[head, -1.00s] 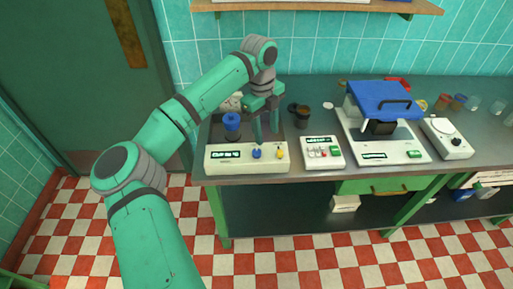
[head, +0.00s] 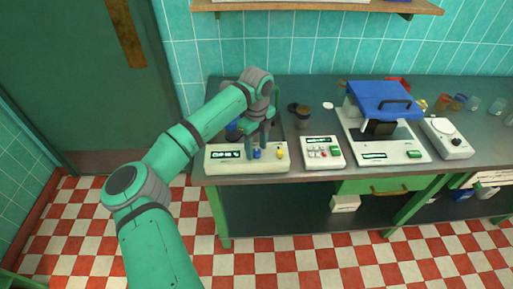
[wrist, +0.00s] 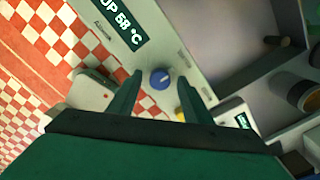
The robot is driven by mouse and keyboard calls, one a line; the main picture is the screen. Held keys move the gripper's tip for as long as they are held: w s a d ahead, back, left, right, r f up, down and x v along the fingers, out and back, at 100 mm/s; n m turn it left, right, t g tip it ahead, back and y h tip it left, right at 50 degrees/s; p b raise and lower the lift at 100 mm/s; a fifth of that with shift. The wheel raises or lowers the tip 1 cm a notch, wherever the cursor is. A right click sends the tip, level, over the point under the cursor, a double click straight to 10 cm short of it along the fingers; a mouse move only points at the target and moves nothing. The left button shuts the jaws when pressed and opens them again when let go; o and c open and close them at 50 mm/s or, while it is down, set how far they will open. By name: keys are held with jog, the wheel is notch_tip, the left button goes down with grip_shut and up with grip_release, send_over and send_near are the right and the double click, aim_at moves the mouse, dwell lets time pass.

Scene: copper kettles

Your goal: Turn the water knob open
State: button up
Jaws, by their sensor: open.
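A white machine (head: 222,159) stands at the left end of the counter, with a lit display, a blue knob (head: 257,154) and a yellow knob (head: 280,154) on its front panel. The wrist view shows the blue knob (wrist: 160,78) with a pale pointer mark. My gripper (head: 258,148) points down at the panel. In the wrist view, my open gripper (wrist: 159,82) has its fingertips on either side of the blue knob, with gaps showing. The yellow knob (wrist: 180,114) is partly hidden by the right finger. I cannot read any knob label.
A white box with buttons (head: 323,152) stands close on the right, then a larger machine with a blue lid (head: 383,100). Dark cups (head: 303,117) stand behind the box. A blue part of the left machine is partly hidden behind my arm. A shelf (head: 320,6) hangs above.

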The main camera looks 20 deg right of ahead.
jog(key=shift+f, duration=0.2)
jog(key=c, duration=1.1)
jog(key=shift+o, duration=0.2)
